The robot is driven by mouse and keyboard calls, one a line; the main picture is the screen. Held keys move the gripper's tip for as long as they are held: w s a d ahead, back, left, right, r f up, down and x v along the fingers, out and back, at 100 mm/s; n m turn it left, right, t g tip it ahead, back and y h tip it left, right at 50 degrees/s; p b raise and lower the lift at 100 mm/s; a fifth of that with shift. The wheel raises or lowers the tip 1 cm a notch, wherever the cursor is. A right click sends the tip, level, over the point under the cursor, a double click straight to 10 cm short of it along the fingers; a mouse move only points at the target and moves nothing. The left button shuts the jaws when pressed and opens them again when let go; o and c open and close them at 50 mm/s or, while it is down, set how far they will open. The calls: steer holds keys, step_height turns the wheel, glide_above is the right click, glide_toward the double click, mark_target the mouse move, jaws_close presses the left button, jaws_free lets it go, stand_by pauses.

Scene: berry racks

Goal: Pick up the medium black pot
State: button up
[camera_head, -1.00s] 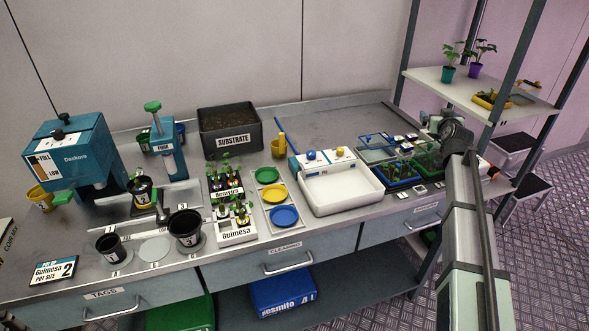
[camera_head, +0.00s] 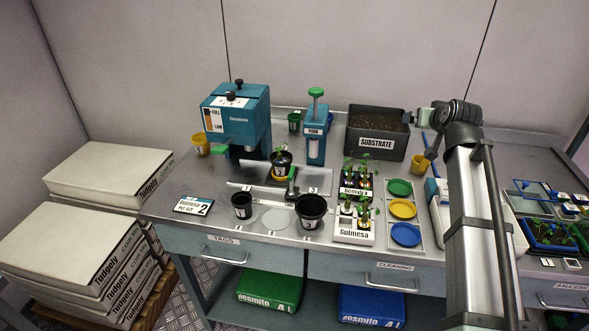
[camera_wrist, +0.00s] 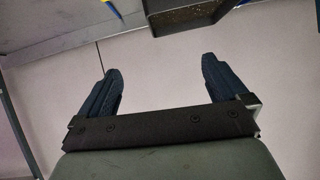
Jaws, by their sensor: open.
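Two empty black pots stand on the front of the bench in the head view: a smaller one (camera_head: 242,206) and a larger one (camera_head: 311,211). Between them is a bare round spot (camera_head: 274,220). A third black pot (camera_head: 282,168) with a plant and a yellow band stands behind them on a metal plate; its size looks in between, but I cannot tell surely which is the medium one. My gripper (camera_wrist: 162,75) is open and empty in the wrist view, with no pot between its fingers. In the head view my arm is at the right, away from the pots.
A sign (camera_head: 193,206) reads Guimesa, pot size 2. A blue dispenser (camera_head: 238,120) and a blue press (camera_head: 316,135) stand behind the pots. The substrate bin (camera_head: 378,142), seedling trays (camera_head: 353,231) and coloured saucers (camera_head: 404,211) are to the right.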

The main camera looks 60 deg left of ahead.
mark_target(281, 158)
steer(key=s+a+r+n+g, duration=0.15)
steer(key=s+a, duration=0.35)
steer(key=s, duration=0.7)
steer(key=s+a+r+n+g+h, duration=0.15)
steer(key=s+a, duration=0.35)
steer(key=s, duration=0.7)
steer(key=s+a+r+g, duration=0.15)
steer(key=s+a, duration=0.35)
steer(key=s, duration=0.7)
step_height(281, 158, down, 18)
steer(key=n+g+h, duration=0.1)
steer(key=h, duration=0.3)
steer(key=w+a, duration=0.1)
steer(key=a, duration=0.2)
steer(key=w+a, duration=0.2)
steer(key=a, duration=0.2)
steer(key=w+a, duration=0.2)
steer(key=a, duration=0.1)
steer(key=shift+a+r, duration=0.2)
steer(key=shift+r, duration=0.05)
steer(key=shift+y, duration=0.25)
steer(key=shift+x, duration=2.55)
steer(key=c, duration=1)
